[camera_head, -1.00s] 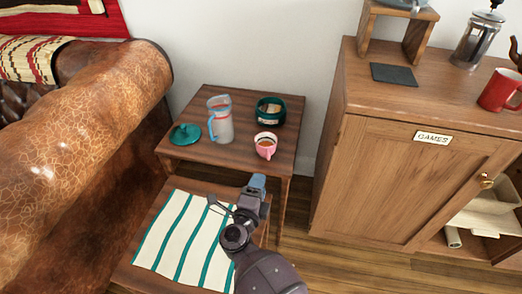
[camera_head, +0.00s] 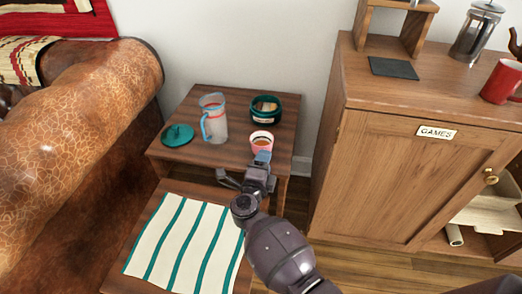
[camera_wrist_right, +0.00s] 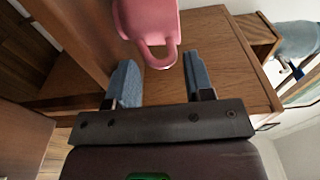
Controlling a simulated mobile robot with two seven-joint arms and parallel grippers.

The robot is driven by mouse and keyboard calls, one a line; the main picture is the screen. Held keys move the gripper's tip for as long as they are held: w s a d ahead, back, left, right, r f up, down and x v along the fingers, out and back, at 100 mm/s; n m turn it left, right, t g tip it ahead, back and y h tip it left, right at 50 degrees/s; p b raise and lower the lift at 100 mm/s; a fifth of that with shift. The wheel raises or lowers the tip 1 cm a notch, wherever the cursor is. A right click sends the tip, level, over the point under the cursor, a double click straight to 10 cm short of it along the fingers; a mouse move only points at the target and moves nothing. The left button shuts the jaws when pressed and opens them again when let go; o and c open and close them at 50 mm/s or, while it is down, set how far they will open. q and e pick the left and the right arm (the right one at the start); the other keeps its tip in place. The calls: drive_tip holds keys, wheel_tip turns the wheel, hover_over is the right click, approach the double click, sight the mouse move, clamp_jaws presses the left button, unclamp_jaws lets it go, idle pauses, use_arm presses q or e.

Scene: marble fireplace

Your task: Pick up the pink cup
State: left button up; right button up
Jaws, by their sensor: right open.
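The pink cup (camera_head: 262,141) stands upright on the upper dark wooden side table (camera_head: 222,170), near its front right, with brown contents showing inside. My right gripper (camera_head: 260,160) is just in front of the cup in the head view and overlaps its lower part. In the right wrist view, the cup (camera_wrist_right: 148,20) is at the top, with its handle pointing toward the gap between the two blue-grey fingers. My right gripper (camera_wrist_right: 162,80) is open and empty, with the fingers apart on either side of the handle's line. My left gripper is not in view.
A clear jug (camera_head: 214,120), a teal lid (camera_head: 178,134) and a dark green bowl (camera_head: 265,109) share the tabletop. A lower table holds a striped cloth (camera_head: 187,245). A leather sofa arm (camera_head: 75,130) stands left, a wooden cabinet (camera_head: 400,180) right.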

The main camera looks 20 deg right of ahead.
drive_tip(key=shift+w+d+r, duration=0.15)
drive_tip(key=shift+w+d, duration=0.2)
drive_tip(key=shift+w, duration=0.1)
drive_tip(key=c, duration=0.8)
